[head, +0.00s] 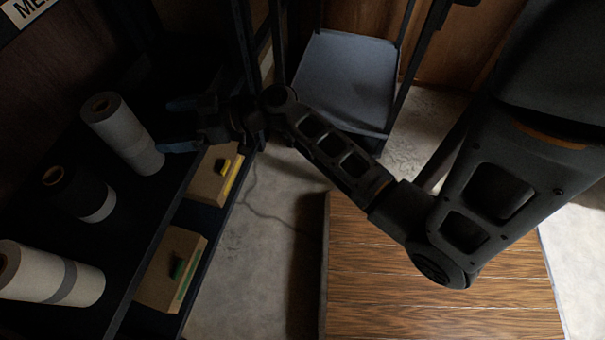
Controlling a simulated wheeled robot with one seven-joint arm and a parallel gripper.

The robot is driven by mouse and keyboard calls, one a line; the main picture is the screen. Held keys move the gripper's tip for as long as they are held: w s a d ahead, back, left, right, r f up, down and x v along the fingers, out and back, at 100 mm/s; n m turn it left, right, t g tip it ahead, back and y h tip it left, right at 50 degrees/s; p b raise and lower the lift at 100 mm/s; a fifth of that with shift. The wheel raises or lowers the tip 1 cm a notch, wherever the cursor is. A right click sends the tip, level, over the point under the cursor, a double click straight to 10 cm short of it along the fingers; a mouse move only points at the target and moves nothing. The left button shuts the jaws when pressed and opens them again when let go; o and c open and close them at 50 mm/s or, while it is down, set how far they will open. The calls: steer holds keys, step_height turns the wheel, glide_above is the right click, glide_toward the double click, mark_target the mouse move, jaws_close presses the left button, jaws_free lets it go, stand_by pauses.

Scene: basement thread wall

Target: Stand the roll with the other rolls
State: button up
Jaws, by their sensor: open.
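Three rolls stand upright on a dark shelf top (125,240) at the left: a grey roll (122,134) at the far end, a shorter black roll (76,192) with a pale lower band in the middle, and a cream roll (48,274) with a grey band nearest. My gripper (166,126) is open, its fingers pointing left towards the grey roll. The lower finger's tip overlaps the grey roll's lower right edge; I cannot tell whether they touch. The upper finger is apart from the roll in the picture. Nothing shows between the fingers.
Below the shelf top, a lower level holds two cardboard boxes with a yellow (215,175) and a green (172,268) marking. A dark post frame with a grey panel (347,75) stands behind. A wood-grain surface (430,290) is at the lower right, with bare floor (265,240) between.

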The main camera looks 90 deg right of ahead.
steer(key=s+a+f+m+g+h, duration=0.2)
steer(key=s+a+f, duration=0.1)
steer(key=s+a, duration=0.3)
steer(key=s+a+f+m+g+h, duration=0.1)
steer(key=s+a+f+g, duration=0.2)
steer(key=s, duration=0.6)
steer(key=s+a+r+t, duration=0.1)
steer(key=s+a+r, duration=0.3)
steer(key=s+r, duration=0.2)
steer(key=s+a+r+n+t, duration=0.1)
steer(key=s+a+r+t, duration=0.1)
steer(key=s+r, duration=0.4)
step_height(320, 180, up, 2)
steer(key=shift+a+r+n, duration=0.2)
steer(key=shift+a+n, duration=0.1)
steer(key=shift+a, duration=0.6)
steer(key=shift+s, duration=0.1)
